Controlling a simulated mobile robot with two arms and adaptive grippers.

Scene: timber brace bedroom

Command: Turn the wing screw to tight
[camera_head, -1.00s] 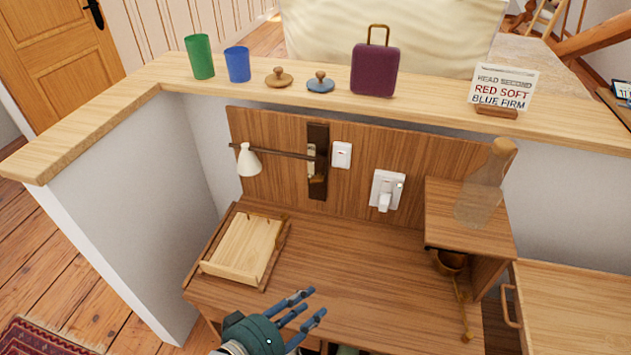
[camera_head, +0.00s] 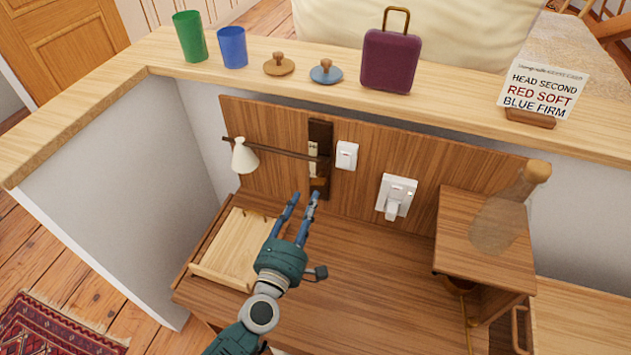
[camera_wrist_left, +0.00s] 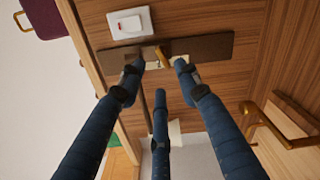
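The dark mounting rail (camera_head: 320,135) stands upright on the wooden back panel and carries the lamp's arm and pale shade (camera_head: 243,155). A small brass piece on the rail, which looks like the wing screw, shows in the left wrist view (camera_wrist_left: 164,54); its exact turn is hard to tell. My left gripper (camera_head: 302,199) is in front of the rail's lower end with its three blue fingers spread. In the left wrist view its fingertips (camera_wrist_left: 158,72) are around the brass piece's surroundings, with no clear grip on it. My right gripper is not in view.
A white switch (camera_head: 347,155) and a plugged socket (camera_head: 396,196) are right of the rail. A wooden tray (camera_head: 212,277) lies on the desk at left. A glass bottle (camera_head: 500,222) stands on the raised shelf at right. A sign (camera_head: 540,92) reads "HEAD SECOND, RED SOFT, BLUE FIRM".

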